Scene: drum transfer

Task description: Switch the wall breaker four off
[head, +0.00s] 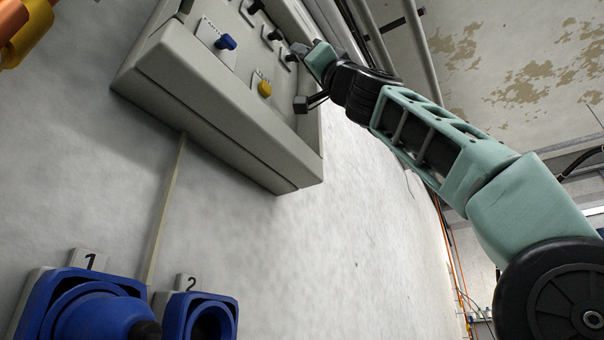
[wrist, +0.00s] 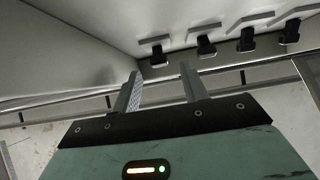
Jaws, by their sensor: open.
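The breakers are black levers in a row on the grey wall box (head: 200,85). In the head view one black lever (head: 274,35) shows clear of my gripper, and the end lever (head: 291,58) is close beside it. In the wrist view several levers run to the right; the leftmost lever (wrist: 158,56) lies just beyond and between my fingertips, apart from them. I cannot read the labels, so which one is four is not shown. My gripper (wrist: 160,72) is open and empty; it also shows at the box face in the head view (head: 303,50).
A blue knob (head: 226,42) and a yellow knob (head: 265,89) stick out of the box near the levers. The raised box rim (head: 308,125) surrounds the panel. Blue sockets marked 1 (head: 60,300) and 2 (head: 225,310) sit below. Pipes (head: 415,40) run behind my arm.

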